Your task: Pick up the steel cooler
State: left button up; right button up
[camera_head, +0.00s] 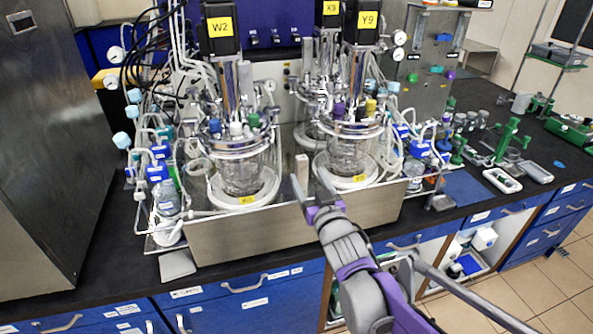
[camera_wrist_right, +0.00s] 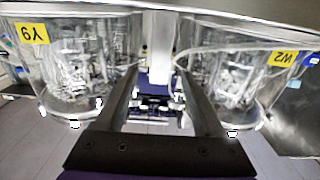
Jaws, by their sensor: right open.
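A small, pale, upright piece (camera_head: 302,170), which looks like the steel cooler, stands between the two glass vessels at the steel tray. In the right wrist view the pale piece (camera_wrist_right: 160,58) shows between my fingers, with a gap on both sides. My right gripper (camera_head: 309,183) is open, reaching in from the front over the tray's front wall. Its two dark fingers (camera_wrist_right: 157,92) point in between the vessels. The lower part of the piece is partly hidden by the fingers in the head view. My left gripper is not in view.
Vessel W2 (camera_head: 240,178) is left of the gripper and vessel Y9 (camera_head: 348,160) right, both close. Tubes and bottles crowd around them. The steel tray (camera_head: 240,240) sits on a black bench.

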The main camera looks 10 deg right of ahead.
aim_at(304, 169)
jog(key=w, duration=0.3)
jog(key=shift+w, duration=0.35)
jog(key=w, duration=0.2)
jog(key=w+p, duration=0.1)
jog(key=w, duration=0.2)
jog(key=shift+w+a, duration=0.2)
jog(key=shift+w, duration=0.1)
jog(key=shift+s+r, duration=0.1)
grip_shut()
